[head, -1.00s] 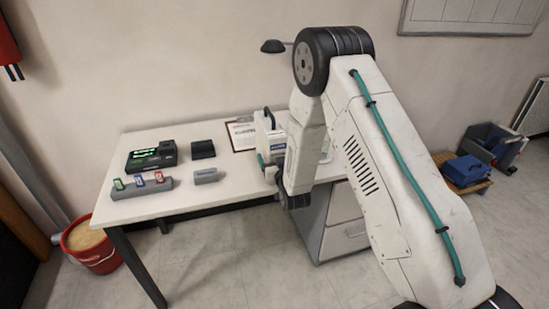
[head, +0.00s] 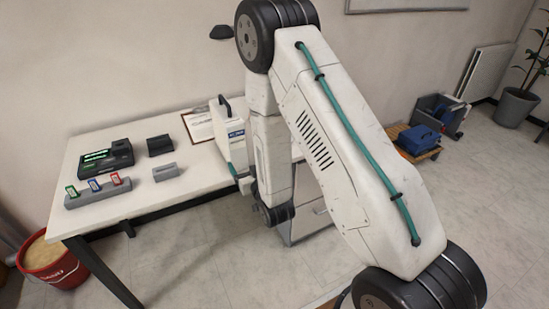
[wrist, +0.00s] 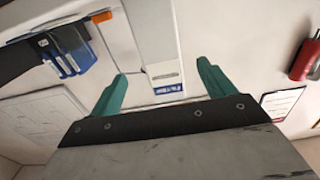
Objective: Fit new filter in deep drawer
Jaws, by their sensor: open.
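My gripper (wrist: 162,72) is open, with its two teal fingers spread and nothing between the tips that I can see held. Beyond the fingers in the wrist view is a pale upright part with a small blue-and-white label (wrist: 167,84); I cannot tell what it belongs to. In the head view a grey-white drawer cabinet (head: 306,222) stands under the table's right end, partly hidden behind my arm. A white case with a dark handle and blue label (head: 228,128) stands on the table beside my arm. I cannot make out which thing is the new filter.
The white table (head: 130,207) holds a black device (head: 105,160), a dark box (head: 160,145), a grey block (head: 166,172) and a rack with three coloured tags (head: 98,190). A red bucket (head: 52,268) stands at left.

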